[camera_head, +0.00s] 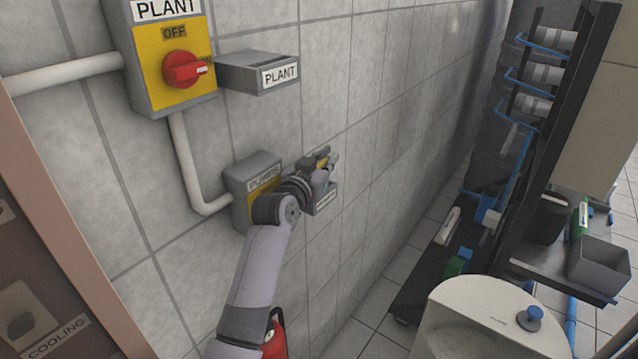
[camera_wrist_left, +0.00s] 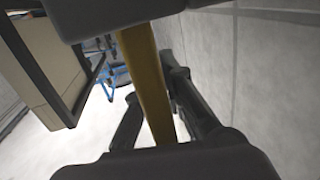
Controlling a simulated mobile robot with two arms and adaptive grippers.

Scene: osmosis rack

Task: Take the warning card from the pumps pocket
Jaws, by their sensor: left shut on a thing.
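The grey pumps box (camera_head: 252,185) is on the tiled wall, below the PLANT switch. The labelled pumps pocket (camera_head: 325,199) is to its right, partly hidden by my left gripper (camera_head: 328,162). That gripper is at the pocket, shut on the yellow warning card (camera_head: 321,165). In the left wrist view the card (camera_wrist_left: 146,80) is a yellow strip seen nearly edge-on between the dark fingers. I cannot tell whether its lower end is inside the pocket. My right gripper is not in view.
The yellow PLANT box with a red rotary switch (camera_head: 182,70) is above, beside an apparently empty PLANT pocket (camera_head: 258,73). A conduit (camera_head: 190,170) runs down to the pumps box. A dark rack (camera_head: 575,130) with blue tubing stands at the right. The wall right of the gripper is clear.

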